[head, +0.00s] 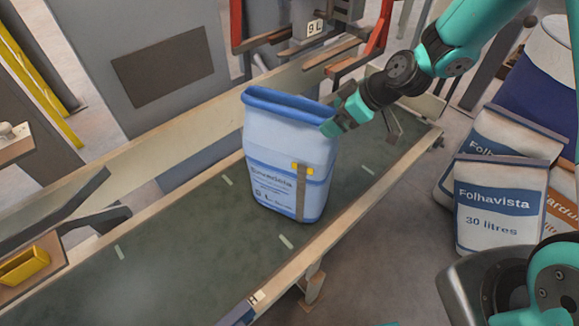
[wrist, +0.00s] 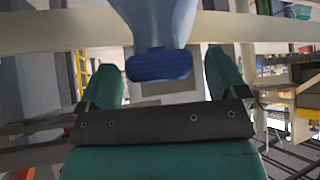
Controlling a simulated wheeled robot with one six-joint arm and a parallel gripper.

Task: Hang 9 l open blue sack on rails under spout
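The light blue 9 L sack (head: 285,160), with a darker blue rim, stands on the dark green belt, leaning slightly; its mouth is at the top. My gripper (head: 335,122) is at the right end of the sack's rim. In the wrist view the sack's blue rim end (wrist: 160,65) lies between the two teal fingers of my gripper (wrist: 163,75), with gaps on both sides, so the fingers are open. Wooden-topped rails (head: 332,53) on red brackets are behind the sack, under a grey unit with a 9 L label (head: 314,28). The spout's opening is not clearly visible.
The belt (head: 150,270) is bare left of the sack, with pale side boards (head: 370,180). Several filled Folhavista sacks (head: 500,205) and a blue-and-white drum (head: 535,75) stand at right. A yellow tray (head: 25,265) is at lower left.

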